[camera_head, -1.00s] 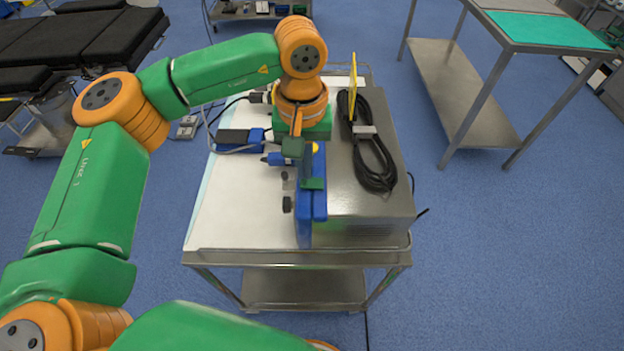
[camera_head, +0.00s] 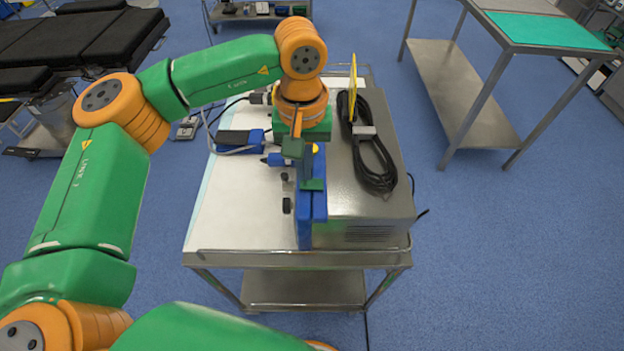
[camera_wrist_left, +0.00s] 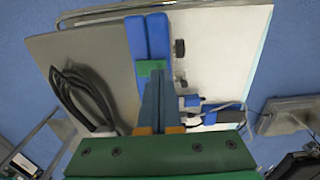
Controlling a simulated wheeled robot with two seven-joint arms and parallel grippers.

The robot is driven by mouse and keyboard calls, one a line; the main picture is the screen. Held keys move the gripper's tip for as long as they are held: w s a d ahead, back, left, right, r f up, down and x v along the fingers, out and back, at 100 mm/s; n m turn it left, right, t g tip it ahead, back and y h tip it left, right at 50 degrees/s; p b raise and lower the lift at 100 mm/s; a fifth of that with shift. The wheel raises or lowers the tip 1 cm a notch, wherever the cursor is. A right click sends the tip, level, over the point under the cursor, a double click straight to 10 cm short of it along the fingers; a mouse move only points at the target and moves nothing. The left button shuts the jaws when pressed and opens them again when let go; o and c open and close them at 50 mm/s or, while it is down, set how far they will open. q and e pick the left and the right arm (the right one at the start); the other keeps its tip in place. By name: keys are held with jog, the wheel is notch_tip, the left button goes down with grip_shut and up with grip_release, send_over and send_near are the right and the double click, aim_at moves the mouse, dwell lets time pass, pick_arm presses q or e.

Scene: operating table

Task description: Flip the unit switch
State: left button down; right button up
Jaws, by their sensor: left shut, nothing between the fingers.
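The unit is a grey metal box (camera_head: 368,212) on a steel cart, with a blue front (camera_head: 305,232) and dark knobs (camera_head: 287,205) on its left-facing side. My left gripper (camera_head: 308,172) points down at the blue front, its fingers together with nothing between them. In the left wrist view the fingertips (camera_wrist_left: 153,76) lie over the blue front (camera_wrist_left: 149,38), by a small green piece (camera_wrist_left: 151,67). I cannot tell whether they touch the unit. The switch itself is not clearly seen; the hand and fingers cover part of the front. My right gripper is not in view.
A coiled black cable (camera_head: 372,160) and an upright yellow piece (camera_head: 352,90) are on top of the unit. A blue and black device (camera_head: 240,139) with a cable lies on the cart's white cover (camera_head: 240,205). A steel table (camera_head: 470,105) stands at right; the floor between is free.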

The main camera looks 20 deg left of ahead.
aim_at(305, 183)
pick_arm(q)
jog(key=shift+f+b, duration=0.85)
jog(key=shift+f, duration=0.1)
dwell(0.8)
jog(key=shift+r, duration=0.1)
notch_tip(305, 183, up, 7)
jog(key=p, duration=0.5)
jog(key=shift+p, duration=0.4)
